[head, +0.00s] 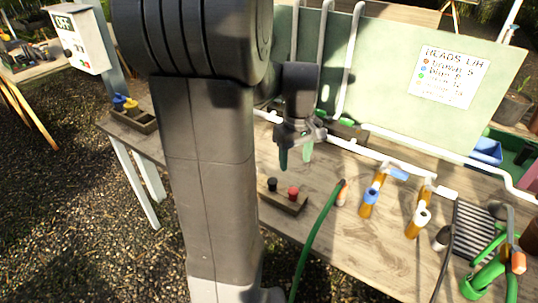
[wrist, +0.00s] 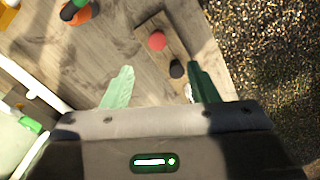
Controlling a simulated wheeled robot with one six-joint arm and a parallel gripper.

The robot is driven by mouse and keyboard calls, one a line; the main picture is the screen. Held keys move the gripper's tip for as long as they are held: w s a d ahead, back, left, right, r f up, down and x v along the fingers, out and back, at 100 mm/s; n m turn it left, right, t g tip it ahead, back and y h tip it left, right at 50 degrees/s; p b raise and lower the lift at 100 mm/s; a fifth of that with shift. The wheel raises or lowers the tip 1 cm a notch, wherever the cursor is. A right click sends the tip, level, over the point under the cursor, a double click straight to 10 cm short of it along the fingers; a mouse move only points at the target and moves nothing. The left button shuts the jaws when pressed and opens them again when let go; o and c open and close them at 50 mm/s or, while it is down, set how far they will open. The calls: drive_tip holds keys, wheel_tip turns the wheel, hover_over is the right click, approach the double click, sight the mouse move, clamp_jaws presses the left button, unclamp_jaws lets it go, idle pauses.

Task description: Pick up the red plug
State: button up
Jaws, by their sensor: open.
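The red plug (head: 293,192) sits upright in a small wooden block (head: 289,205) near the table's front edge, with a black plug (head: 272,184) to its left in the same block. In the wrist view the red plug (wrist: 157,41) shows as a round red top beyond my fingertips, and the black plug (wrist: 177,69) is nearer, close to my right finger. My gripper (head: 295,160) is open and empty, with green fingers pointing down, above and behind the block in the head view. Its fingers (wrist: 158,85) are spread apart in the wrist view, touching neither plug.
A green hose (head: 318,235) runs off the table's front edge right of the block. Orange pipe pieces with blue (head: 371,193) and white fittings stand farther right. White pipes cross the table behind. Another wooden block (head: 133,117) with blue and yellow plugs sits at left.

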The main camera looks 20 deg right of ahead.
hover_over(293, 190)
wheel_tip(293, 190, down, 7)
drive_tip(key=shift+w+d+f, duration=0.1)
drive_tip(key=shift+d, duration=0.05)
drive_tip(key=shift+f+p, duration=0.6)
drive_tip(key=shift+f, duration=2.55)
drive_tip(key=c, duration=1.1)
wheel_tip(293, 190, up, 10)
drive_tip(key=shift+r+b, duration=0.1)
drive_tip(key=shift+b, duration=0.3)
